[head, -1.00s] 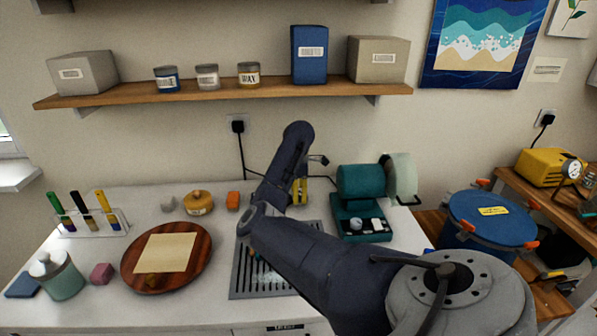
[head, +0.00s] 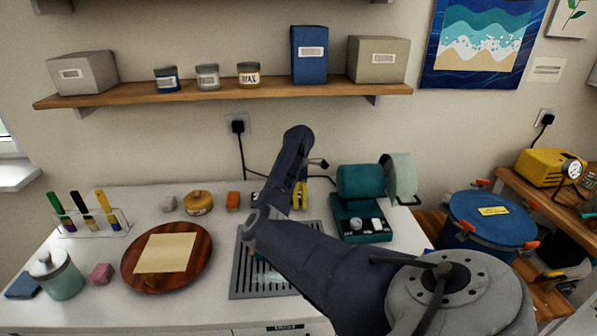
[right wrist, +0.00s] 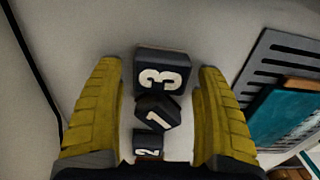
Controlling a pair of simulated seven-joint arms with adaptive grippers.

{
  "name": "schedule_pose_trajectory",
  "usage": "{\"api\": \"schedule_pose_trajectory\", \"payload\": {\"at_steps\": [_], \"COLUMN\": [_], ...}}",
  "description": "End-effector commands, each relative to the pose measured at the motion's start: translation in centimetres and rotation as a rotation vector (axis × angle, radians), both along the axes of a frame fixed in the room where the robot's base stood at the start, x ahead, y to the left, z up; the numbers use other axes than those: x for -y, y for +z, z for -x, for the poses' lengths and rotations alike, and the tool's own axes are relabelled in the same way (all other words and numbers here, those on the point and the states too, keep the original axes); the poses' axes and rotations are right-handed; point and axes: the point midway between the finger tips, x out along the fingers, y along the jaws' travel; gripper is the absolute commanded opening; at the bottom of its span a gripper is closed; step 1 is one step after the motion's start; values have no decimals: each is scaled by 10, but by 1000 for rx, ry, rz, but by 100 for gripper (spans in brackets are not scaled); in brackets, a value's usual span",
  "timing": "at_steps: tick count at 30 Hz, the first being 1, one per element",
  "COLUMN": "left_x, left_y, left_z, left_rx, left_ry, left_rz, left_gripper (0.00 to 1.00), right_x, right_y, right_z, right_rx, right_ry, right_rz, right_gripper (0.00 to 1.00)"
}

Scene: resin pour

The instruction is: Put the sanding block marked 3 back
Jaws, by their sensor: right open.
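The sanding block marked 3 (right wrist: 163,74) is dark with a white numeral, seen in the right wrist view. It lies between the tips of my right gripper (right wrist: 160,70), whose yellow fingers are open with gaps on both sides of it. A block marked 1 (right wrist: 157,117), turned at an angle, and a smaller-looking block marked 2 (right wrist: 148,146) are lined up below it in the picture, also between the fingers. In the head view my arm hides most of this gripper; a yellow finger shows beside the arm. My left gripper is not in view.
A slotted grey mat (head: 249,284) lies beside the gripper, with a teal item (right wrist: 285,119) on it.

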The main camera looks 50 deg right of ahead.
Motion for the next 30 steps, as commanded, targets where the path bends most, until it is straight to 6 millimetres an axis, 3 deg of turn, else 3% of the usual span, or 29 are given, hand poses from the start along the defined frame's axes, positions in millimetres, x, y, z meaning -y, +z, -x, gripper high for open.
{"api": "schedule_pose_trajectory", "payload": {"at_steps": [5,21,30], "left_x": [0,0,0], "left_y": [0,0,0], "left_z": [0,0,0], "left_rx": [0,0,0], "left_ry": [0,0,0], "left_rz": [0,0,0], "left_gripper": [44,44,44], "right_x": [0,0,0], "right_y": [5,70,78], "right_z": [0,-1,0], "right_rx": [1,3,0], "right_ry": [0,0,0], "right_rz": [1,0,0], "right_gripper": [72,72,72]}}
